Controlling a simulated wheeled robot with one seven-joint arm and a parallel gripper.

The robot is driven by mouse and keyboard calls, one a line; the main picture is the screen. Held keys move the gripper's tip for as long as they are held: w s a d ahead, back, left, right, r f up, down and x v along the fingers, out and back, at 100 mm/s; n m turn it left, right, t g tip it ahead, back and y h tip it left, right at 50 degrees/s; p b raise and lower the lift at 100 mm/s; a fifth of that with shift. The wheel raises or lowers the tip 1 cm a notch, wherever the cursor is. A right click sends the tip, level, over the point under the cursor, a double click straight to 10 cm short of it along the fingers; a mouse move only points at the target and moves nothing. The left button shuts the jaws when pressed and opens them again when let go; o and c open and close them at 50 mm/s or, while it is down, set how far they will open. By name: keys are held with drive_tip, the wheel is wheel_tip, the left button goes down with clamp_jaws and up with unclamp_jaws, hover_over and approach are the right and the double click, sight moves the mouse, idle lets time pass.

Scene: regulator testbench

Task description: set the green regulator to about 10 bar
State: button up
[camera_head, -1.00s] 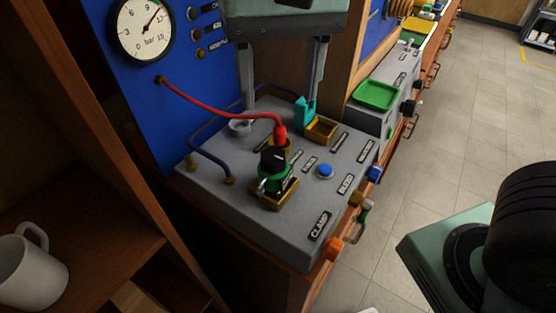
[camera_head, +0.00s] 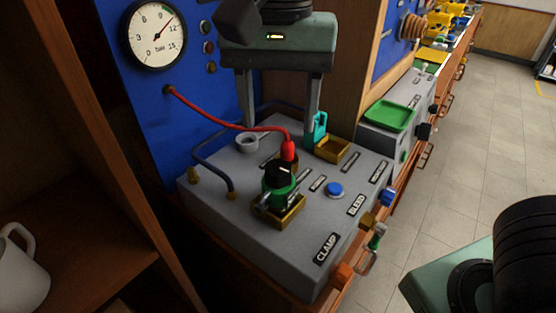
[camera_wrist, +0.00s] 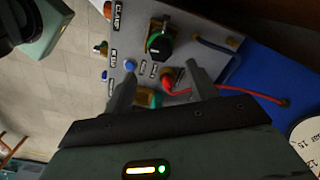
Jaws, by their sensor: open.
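The green regulator (camera_head: 283,190) stands on a brass block on the grey bench unit, with a black knob on top and a silver clamp-like part at its side. It also shows in the wrist view (camera_wrist: 160,46). The round gauge (camera_head: 155,35) on the blue panel has its needle pointing up and right, between 9 and 12. My gripper (camera_head: 281,112) is open and empty, fingers pointing down, above and behind the regulator. In the wrist view the regulator lies beyond my fingertips (camera_wrist: 163,75), apart from them.
A red plug (camera_head: 288,150) with a red hose stands close behind the regulator. A blue button (camera_head: 335,189), a brass tray (camera_head: 333,149) and a teal part (camera_head: 320,126) are to its right. A white mug (camera_head: 22,265) stands on the left shelf.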

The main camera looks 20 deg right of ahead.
sight(279, 168)
wheel_tip(279, 168, down, 9)
drive_tip(key=shift+r, duration=0.15)
drive_tip(key=c, duration=1)
